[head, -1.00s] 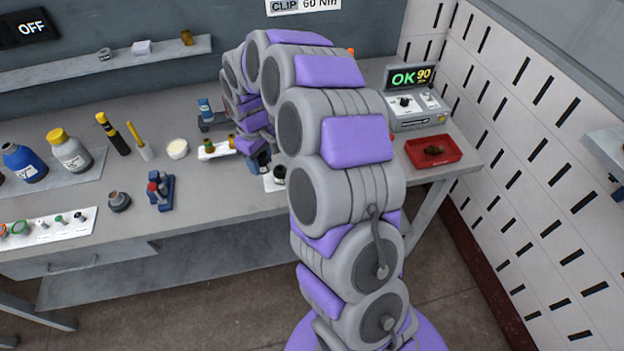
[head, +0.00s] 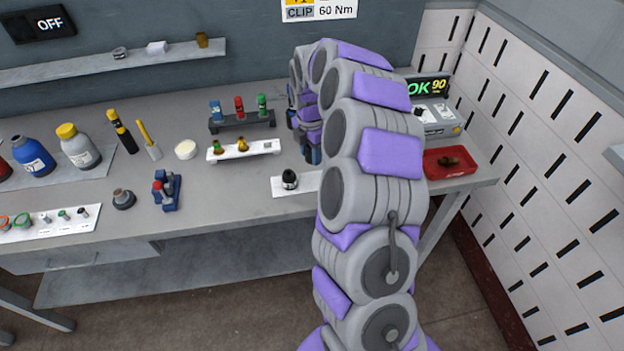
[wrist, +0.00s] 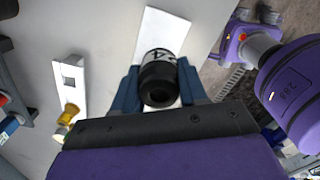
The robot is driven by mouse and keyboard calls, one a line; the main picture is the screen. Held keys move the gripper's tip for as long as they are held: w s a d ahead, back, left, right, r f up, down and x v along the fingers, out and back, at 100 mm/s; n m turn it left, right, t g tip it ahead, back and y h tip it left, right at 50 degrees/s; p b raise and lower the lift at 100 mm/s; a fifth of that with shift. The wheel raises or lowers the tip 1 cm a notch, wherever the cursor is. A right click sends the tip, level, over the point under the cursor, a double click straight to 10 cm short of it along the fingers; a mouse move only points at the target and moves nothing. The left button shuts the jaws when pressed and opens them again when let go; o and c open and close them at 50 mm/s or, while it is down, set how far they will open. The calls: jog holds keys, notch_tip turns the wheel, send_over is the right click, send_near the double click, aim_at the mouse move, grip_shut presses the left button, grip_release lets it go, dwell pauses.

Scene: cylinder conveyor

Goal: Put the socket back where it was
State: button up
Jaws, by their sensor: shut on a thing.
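My gripper (wrist: 160,82) has its two blue fingers closed on the sides of a black socket (wrist: 158,80) with a round dark end and a white band with dark marks. The white mat (wrist: 163,28) also shows beyond the held socket in the wrist view.
A white rack (head: 267,148) with green and yellow pieces and a dark rack (head: 228,125) with blue, red and green ones are nearby. A red tray (head: 447,167) and the OK 90 tester (head: 440,122) are at right.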

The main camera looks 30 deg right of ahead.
jog(key=b, duration=0.1)
send_over(311, 181)
notch_tip(311, 181, down, 4)
jog(key=shift+a+f, duration=0.1)
jog(key=shift+a, duration=0.05)
notch_tip(311, 181, down, 5)
jog(key=shift+f+b, duration=0.15)
jog(key=shift+b, duration=0.5)
jog(key=o, duration=1.2)
